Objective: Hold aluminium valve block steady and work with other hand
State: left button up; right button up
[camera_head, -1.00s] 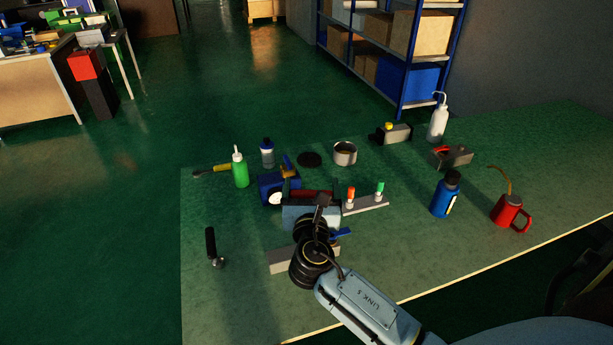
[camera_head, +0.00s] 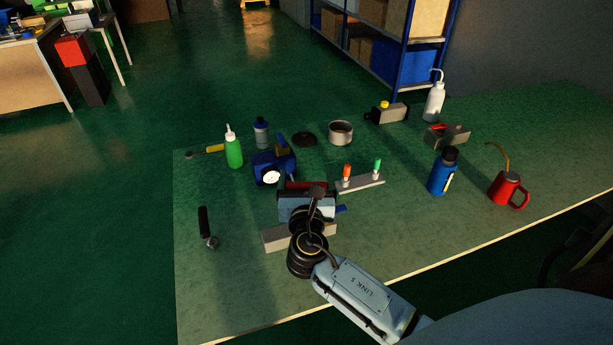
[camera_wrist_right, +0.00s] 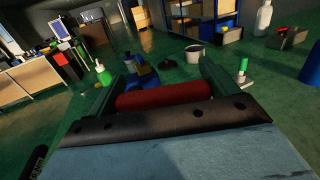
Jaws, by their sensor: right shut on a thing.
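My right gripper (camera_head: 306,206) is over the near-middle of the bench, its blue-grey body partly in front of the objects there. In the right wrist view its two green fingers (camera_wrist_right: 158,90) are shut on the ends of a dark red cylinder (camera_wrist_right: 165,96). This red piece (camera_head: 298,185) also shows just beyond the gripper body in the head view. A grey block with a yellow top (camera_head: 392,113) and a grey block with a red lever (camera_head: 448,136) stand at the back right. I cannot tell which object is the aluminium valve block. My left gripper is out of view.
A blue unit with a white dial (camera_head: 272,168) stands just beyond the gripper. A long grey bar (camera_head: 285,238) lies beside my wrist.

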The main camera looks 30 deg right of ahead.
jog(key=shift+f, duration=0.55)
jog(key=shift+p, duration=0.55)
dwell(1.4)
jog(key=shift+f+b, duration=1)
jog(key=shift+f, duration=0.25)
jog(key=o, duration=1)
jog(key=shift+s, duration=0.1)
jog(key=v, duration=1.3)
jog(key=shift+s+f, duration=0.1)
